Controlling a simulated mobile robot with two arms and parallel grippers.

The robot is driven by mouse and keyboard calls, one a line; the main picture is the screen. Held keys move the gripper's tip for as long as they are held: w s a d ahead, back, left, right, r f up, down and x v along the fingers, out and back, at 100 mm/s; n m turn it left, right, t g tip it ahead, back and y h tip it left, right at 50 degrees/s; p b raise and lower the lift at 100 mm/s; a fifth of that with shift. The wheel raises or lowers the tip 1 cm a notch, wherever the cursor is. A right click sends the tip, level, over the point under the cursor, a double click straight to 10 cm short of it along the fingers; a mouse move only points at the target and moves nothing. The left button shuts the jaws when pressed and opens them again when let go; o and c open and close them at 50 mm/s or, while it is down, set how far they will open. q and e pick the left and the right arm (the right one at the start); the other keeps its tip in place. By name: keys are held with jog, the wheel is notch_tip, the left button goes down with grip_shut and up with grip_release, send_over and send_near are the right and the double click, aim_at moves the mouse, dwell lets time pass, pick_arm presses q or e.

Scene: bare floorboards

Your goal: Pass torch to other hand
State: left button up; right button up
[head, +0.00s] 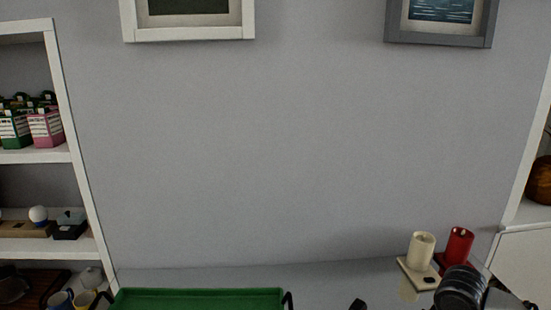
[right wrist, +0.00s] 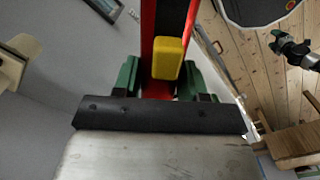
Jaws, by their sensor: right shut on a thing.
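The torch (right wrist: 168,58) shows in the right wrist view as a red body with a dark strip and a yellow block on it. My right gripper (right wrist: 166,84) has green fingers on both sides of the red body and is shut on it. The torch's far end runs out of the top of that view. A dark arm end with a bit of green, apparently my left gripper (right wrist: 280,38), is at the upper right, apart from the torch. Its jaws are too small to read. The torch cannot be made out in the head view.
In the head view, a green tray (head: 200,298) lies at the bottom. A cream candle (head: 421,250) and a red candle (head: 459,245) stand at the right. Shelves (head: 75,170) with boxes and mugs are at the left. A dark-rimmed round object (right wrist: 258,14) shows in the wrist view.

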jog(key=s+a+m, duration=0.5)
jog(key=a+m, duration=0.4)
jog(key=a, duration=0.1)
jog(key=shift+s+a+r+m, duration=0.25)
jog(key=shift+s+a+m, duration=0.05)
jog(key=shift+s+a, duration=0.1)
